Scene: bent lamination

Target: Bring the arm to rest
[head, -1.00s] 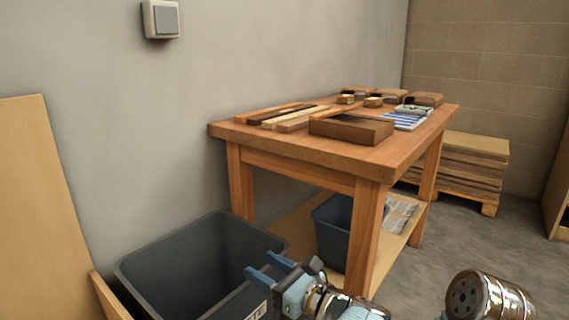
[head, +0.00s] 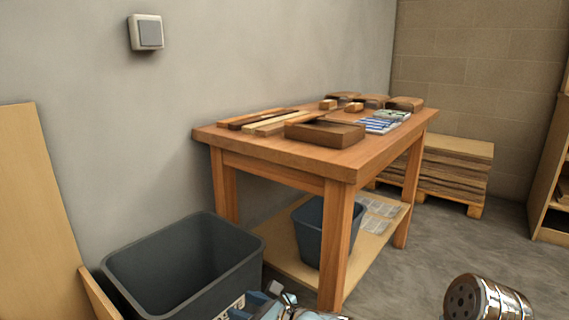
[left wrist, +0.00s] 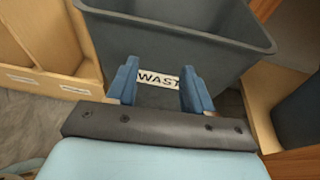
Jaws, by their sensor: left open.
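My left gripper (left wrist: 157,88) is open and empty in the left wrist view, its two blue fingers apart in front of the dark grey waste bin (left wrist: 215,45). A white label with the letters "WAST" shows between the fingers. In the head view the left gripper (head: 262,301) is low at the bottom edge, partly cut off, beside the lower right of the bin (head: 150,250). The bin's visible inside looks empty. A metallic rounded part of my own body shows at the lower right of the head view. My right gripper is not in view.
A wooden workbench (head: 270,152) holds wood strips (head: 262,120), a brown block (head: 325,133) and several smaller pieces. A smaller bin (head: 312,235) stands on its lower shelf. Stacked boards (head: 445,165) lie behind on a pallet. Grey floor at right (head: 420,255) is clear.

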